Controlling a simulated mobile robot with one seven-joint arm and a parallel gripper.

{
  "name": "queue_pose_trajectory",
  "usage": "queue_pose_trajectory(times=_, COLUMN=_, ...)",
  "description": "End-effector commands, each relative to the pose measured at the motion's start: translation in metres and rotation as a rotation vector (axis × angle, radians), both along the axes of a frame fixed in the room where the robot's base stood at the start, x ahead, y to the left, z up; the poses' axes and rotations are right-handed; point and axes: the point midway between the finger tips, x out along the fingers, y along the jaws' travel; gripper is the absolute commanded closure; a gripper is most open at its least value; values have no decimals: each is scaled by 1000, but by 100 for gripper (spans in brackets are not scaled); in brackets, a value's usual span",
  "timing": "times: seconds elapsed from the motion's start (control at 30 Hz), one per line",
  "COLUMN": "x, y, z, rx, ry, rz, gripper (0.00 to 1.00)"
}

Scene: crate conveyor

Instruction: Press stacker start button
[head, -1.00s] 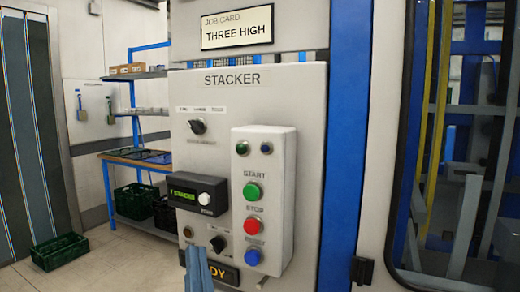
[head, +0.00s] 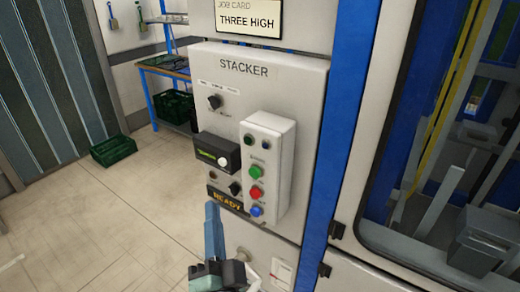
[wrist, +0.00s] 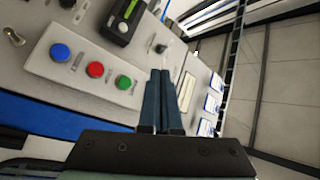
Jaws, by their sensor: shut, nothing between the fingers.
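The green start button (head: 256,172) is the uppermost of three large buttons on the raised button box (head: 285,160) of the stacker panel. The red stop button (head: 256,192) and a blue button (head: 256,210) are below it. In the wrist view the green start button (wrist: 122,82) is just left of my gripper (wrist: 160,71), with the red and blue buttons further left. My gripper is shut and empty. In the head view my gripper (head: 212,207) points up, below and left of the button box. I cannot tell its distance from the panel.
A display with a white knob (head: 223,161) and selector knobs sit left of the button box. The job card (head: 250,18) reads THREE HIGH. A green crate (head: 113,150) stands on the open floor at left; a glazed door is at right.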

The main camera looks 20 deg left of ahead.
Motion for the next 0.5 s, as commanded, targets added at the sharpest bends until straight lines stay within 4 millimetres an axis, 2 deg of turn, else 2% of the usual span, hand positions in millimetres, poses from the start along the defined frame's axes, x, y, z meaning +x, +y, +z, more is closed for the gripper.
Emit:
queue_pose_trajectory(times=0.03, x=-1, y=1, z=7, rx=9, ry=14, rz=2, gripper=100)
queue_pose_trajectory(times=0.5, x=-4, y=2, z=3, rx=32, ry=40, rz=6, gripper=100)
